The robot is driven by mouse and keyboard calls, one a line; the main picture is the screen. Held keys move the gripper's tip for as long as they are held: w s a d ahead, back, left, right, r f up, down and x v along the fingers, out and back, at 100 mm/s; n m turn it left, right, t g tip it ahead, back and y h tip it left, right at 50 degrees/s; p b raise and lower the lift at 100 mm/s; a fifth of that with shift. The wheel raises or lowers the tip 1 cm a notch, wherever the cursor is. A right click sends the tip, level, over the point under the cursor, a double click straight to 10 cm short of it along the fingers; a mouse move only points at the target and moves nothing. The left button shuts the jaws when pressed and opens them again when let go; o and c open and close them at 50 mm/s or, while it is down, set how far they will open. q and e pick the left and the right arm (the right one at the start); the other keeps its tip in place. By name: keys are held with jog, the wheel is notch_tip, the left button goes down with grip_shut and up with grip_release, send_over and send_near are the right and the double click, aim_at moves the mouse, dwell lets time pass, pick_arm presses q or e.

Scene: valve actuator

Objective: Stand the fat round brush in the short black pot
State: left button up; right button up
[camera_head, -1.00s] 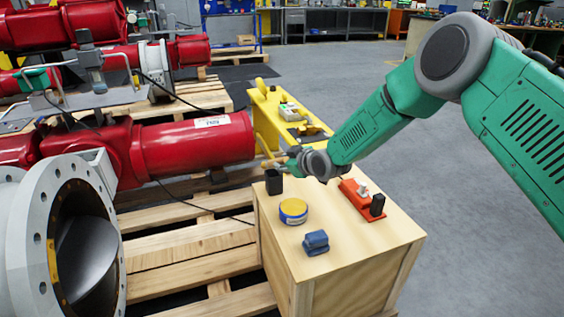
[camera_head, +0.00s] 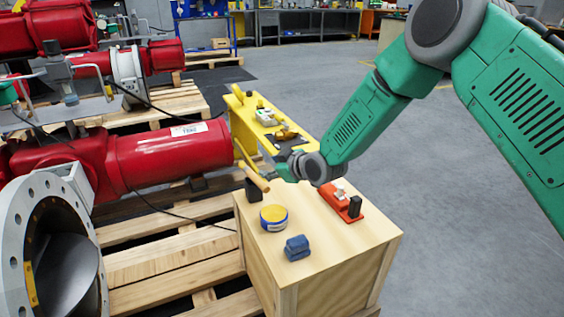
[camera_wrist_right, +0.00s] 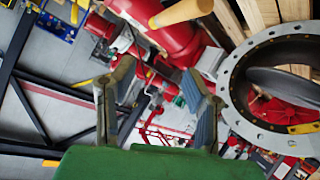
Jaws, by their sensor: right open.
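The brush (camera_head: 256,177) shows as a tan, tilted cylinder just above and partly in front of the short black pot (camera_head: 252,190). I cannot tell whether it touches the pot. The pot stands upright at the back left corner of the wooden box. My right gripper (camera_head: 283,170) is right of the brush, over the box's back edge. In the right wrist view my right gripper (camera_wrist_right: 158,80) is open, with its two fingers apart and nothing between them. A tan cylinder, seemingly the brush (camera_wrist_right: 182,12), shows at the top, beyond the fingertips. My left gripper is not in view.
On the wooden box (camera_head: 330,245) are a yellow-and-blue round tin (camera_head: 274,217), a blue block (camera_head: 297,247) and an orange tool with a black part (camera_head: 340,200). A yellow stand (camera_head: 265,125) lies behind. Red valve actuators and pallets are left.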

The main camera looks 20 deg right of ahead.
jog(key=p+v, duration=0.1)
jog(key=v, duration=0.5)
jog(key=shift+f, duration=0.15)
